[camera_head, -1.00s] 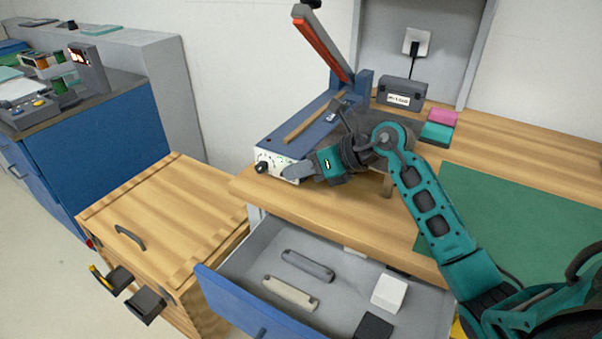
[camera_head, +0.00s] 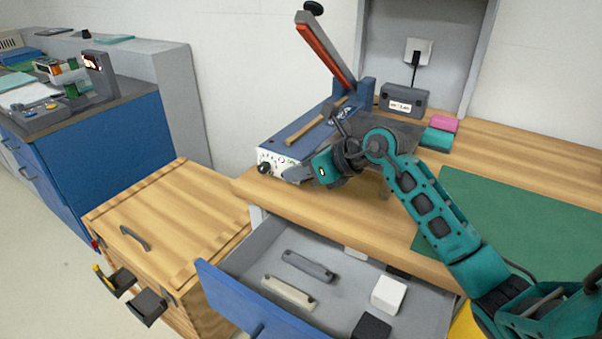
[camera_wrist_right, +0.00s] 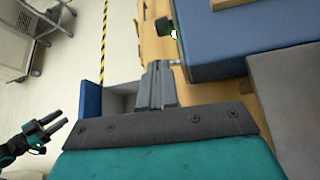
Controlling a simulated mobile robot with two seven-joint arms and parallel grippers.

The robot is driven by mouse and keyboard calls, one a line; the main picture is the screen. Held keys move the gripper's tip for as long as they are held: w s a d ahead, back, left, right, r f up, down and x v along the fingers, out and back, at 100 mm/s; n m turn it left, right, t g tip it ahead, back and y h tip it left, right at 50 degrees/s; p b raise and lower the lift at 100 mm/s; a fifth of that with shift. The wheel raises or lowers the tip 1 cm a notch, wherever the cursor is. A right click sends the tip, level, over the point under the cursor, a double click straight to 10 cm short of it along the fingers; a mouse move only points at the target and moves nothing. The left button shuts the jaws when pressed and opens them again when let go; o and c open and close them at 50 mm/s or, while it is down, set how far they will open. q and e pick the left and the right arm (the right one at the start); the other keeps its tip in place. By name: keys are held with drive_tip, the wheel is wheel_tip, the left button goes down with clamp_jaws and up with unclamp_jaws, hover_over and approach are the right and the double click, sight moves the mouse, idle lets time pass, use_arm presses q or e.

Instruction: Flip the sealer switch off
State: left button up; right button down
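The sealer (camera_head: 300,136) is a blue box on the wooden worktop, with its orange-red arm raised. Its white front panel (camera_head: 279,160) carries a black knob (camera_head: 264,168) and small controls too small to read. My right gripper (camera_head: 289,174) is just in front of the panel's right part and partly covers it. In the wrist view its fingers (camera_wrist_right: 157,66) are together and empty, and I cannot tell whether they touch the panel. A dark knob (camera_wrist_right: 164,27) and a small green-lit spot show beyond them. My left gripper (camera_wrist_right: 52,124) shows open and empty only in the wrist view.
An open drawer (camera_head: 240,300) with several small items is below the sealer. A wooden cart (camera_head: 170,210) stands to the left. A grey box (camera_head: 404,101), pink and teal blocks and a green mat (camera_head: 520,225) are on the worktop.

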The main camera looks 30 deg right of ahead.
drive_tip(key=shift+s+a+f+n+t+h+b, duration=0.15)
drive_tip(key=shift+f+n+t+h+b, duration=0.2)
drive_tip(key=shift+n+h, duration=0.3)
drive_tip(key=shift+a+f, duration=0.15)
drive_tip(key=shift+s+f+b, duration=0.1)
drive_tip(key=shift+f+b, duration=0.05)
drive_tip(key=shift+b, duration=0.15)
drive_tip(key=shift+r+p, duration=0.65)
drive_tip(key=shift+r, duration=0.25)
